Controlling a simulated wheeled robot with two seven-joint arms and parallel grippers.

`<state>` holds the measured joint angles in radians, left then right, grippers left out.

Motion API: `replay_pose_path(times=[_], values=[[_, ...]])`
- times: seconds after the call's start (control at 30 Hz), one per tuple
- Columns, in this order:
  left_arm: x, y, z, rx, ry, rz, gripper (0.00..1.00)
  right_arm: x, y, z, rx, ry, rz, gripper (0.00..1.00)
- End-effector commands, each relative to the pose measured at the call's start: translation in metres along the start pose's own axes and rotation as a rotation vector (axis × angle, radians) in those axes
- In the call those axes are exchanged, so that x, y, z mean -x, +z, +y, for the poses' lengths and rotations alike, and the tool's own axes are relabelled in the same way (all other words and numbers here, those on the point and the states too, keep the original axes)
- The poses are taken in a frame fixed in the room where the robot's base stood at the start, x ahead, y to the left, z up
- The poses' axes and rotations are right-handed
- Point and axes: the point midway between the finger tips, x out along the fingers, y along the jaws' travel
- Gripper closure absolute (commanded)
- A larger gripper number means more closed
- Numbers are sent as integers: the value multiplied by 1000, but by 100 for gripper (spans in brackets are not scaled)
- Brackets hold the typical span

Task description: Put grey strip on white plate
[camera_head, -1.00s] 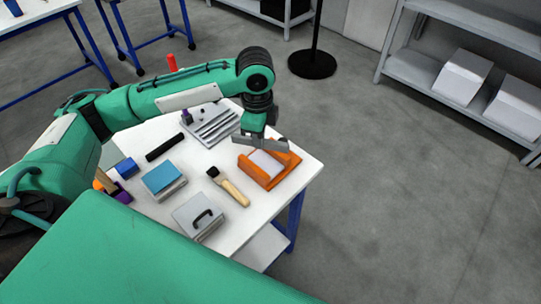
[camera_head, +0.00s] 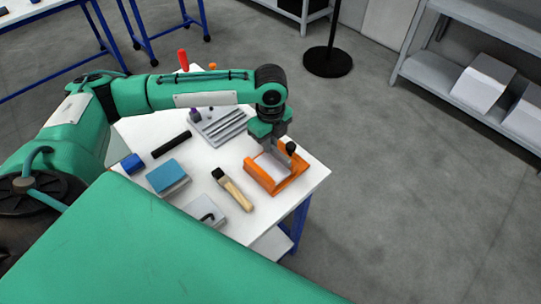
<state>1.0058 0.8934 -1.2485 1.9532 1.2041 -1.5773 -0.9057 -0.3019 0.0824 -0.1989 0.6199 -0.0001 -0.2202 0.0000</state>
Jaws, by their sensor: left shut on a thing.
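My left gripper (camera_head: 275,146) reaches in from the left and points down over the orange holder (camera_head: 290,184). It is shut on a grey strip (camera_head: 283,163), mostly hidden by the fingers. More grey strips (camera_head: 224,127) lie side by side on a grey tray (camera_head: 207,137) at the back of the table. My right gripper is out of view.
The white table (camera_head: 205,158) also holds a brush (camera_head: 234,190), a blue-topped block (camera_head: 167,175), a black bar (camera_head: 171,145), a blue block (camera_head: 132,163) and a grey block with a black handle (camera_head: 205,212). A black knob (camera_head: 291,147) stands beside my gripper.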

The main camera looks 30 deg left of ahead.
Motion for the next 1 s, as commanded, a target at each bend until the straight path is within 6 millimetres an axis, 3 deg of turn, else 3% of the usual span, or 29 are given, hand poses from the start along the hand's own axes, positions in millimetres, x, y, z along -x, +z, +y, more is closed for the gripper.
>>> replay_pose_path(times=[0.1,0.37,0.6,0.97,1.0], values=[[-21,0,1,0,2,-1,100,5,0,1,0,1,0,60],[-42,0,0,0,1,0,100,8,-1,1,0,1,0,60],[-74,0,0,1,0,-1,100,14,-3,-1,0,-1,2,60],[-79,0,0,1,-1,0,100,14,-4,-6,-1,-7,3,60],[-79,0,0,1,-1,0,80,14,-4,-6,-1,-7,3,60]])
